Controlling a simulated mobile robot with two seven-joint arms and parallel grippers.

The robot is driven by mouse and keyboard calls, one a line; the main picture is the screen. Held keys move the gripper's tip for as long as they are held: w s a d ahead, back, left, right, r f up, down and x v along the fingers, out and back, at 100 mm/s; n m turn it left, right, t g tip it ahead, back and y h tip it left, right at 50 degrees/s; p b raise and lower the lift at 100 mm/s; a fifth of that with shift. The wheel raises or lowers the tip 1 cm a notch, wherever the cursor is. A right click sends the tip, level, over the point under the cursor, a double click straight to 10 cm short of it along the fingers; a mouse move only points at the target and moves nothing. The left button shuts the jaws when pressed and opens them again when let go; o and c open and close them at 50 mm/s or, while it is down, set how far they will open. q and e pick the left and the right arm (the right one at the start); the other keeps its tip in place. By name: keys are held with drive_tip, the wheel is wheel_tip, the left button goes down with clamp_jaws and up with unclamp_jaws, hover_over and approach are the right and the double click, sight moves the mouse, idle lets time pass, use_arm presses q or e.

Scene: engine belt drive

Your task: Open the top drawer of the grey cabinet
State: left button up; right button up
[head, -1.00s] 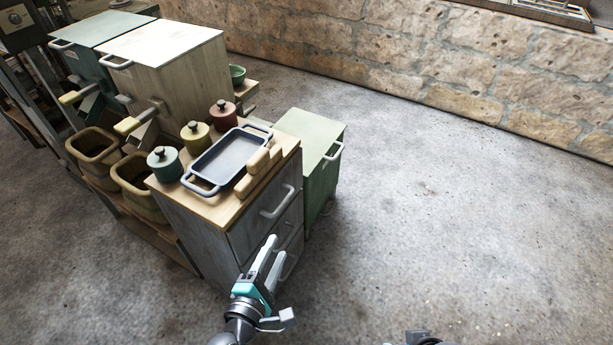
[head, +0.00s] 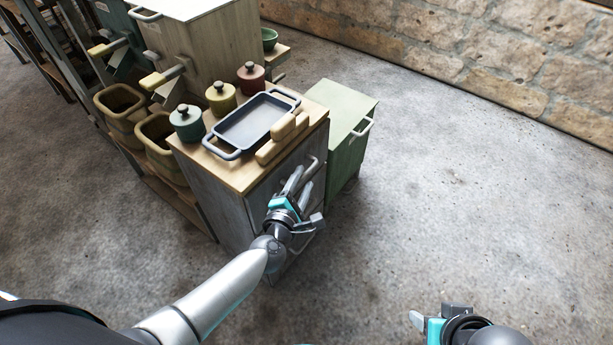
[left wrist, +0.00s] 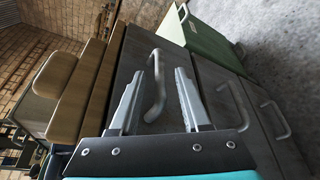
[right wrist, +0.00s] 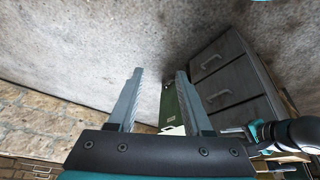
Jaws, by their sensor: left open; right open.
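The grey cabinet (head: 228,205) has a wooden top and a front with several drawers, all looking shut. Its top drawer handle (left wrist: 157,88) is a pale bar that shows between my left fingers in the left wrist view. My left gripper (head: 303,178) is open in front of the top drawer, its fingertips close to this handle; I cannot tell whether they touch it. My right gripper (right wrist: 160,73) is open and empty, away from the cabinet over the floor. The lower drawer handles (left wrist: 233,105) are bare.
A blue-grey tray (head: 252,124), wooden blocks (head: 283,140) and three lidded pots (head: 221,97) stand on the cabinet. A green cabinet (head: 352,135) adjoins it on the right. The floor (head: 470,200) to the right is clear.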

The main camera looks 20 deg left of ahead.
sight(305, 178)
use_arm(q)
drive_tip(key=shift+b+x, duration=0.5)
drive_tip(key=shift+x, duration=1.25)
clamp_jaws()
